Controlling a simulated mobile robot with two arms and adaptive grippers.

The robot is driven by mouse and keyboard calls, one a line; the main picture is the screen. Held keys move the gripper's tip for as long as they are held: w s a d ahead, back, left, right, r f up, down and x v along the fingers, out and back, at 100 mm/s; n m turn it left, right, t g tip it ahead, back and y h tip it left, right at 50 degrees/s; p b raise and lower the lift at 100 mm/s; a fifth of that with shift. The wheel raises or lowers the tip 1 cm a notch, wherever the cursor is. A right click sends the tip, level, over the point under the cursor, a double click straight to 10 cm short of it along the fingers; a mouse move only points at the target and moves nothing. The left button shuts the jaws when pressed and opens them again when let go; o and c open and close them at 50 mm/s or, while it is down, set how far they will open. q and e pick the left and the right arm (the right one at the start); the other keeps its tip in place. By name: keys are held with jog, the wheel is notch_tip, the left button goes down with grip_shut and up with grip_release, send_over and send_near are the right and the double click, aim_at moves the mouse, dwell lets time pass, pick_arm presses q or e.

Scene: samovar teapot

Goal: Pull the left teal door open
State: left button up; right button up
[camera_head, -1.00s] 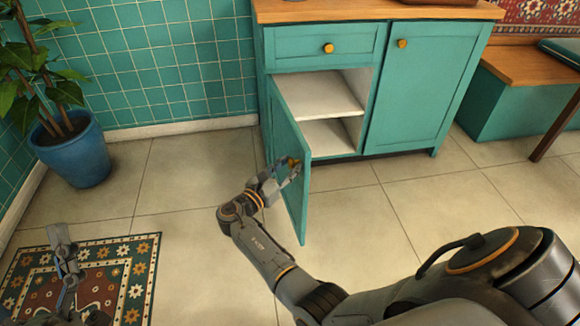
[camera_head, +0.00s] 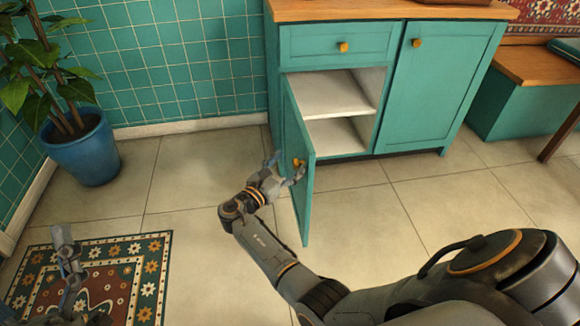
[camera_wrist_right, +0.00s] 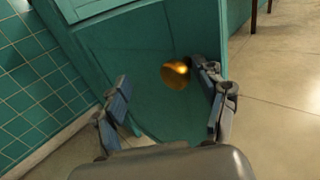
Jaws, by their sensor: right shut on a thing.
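The left teal door (camera_head: 305,205) stands swung out from the cabinet, showing pale shelves (camera_head: 335,95) inside. Its yellow knob (camera_head: 297,163) is at my right gripper (camera_head: 287,165), whose fingers are at the door's outer face and free edge. In the right wrist view, the gold knob (camera_wrist_right: 176,74) shows between the spread fingers, nearer the right one, against the teal panel. The right gripper is shut on the door; the exact contact is hard to see. My left gripper (camera_head: 66,245) is low at the left over the rug, partly seen, away from the door.
The cabinet has a closed drawer (camera_head: 338,45) above and a closed right door (camera_head: 435,90). A potted plant in a blue pot (camera_head: 85,155) stands at the left by the tiled wall. A patterned rug (camera_head: 150,262) lies front left. Tiled floor left of the door is clear.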

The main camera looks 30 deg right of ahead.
jog(key=shift+r, duration=0.35)
notch_tip(320, 180, up, 9)
jog(key=shift+r, duration=0.2)
jog(key=shift+s, duration=0.1)
dwell(0.6)
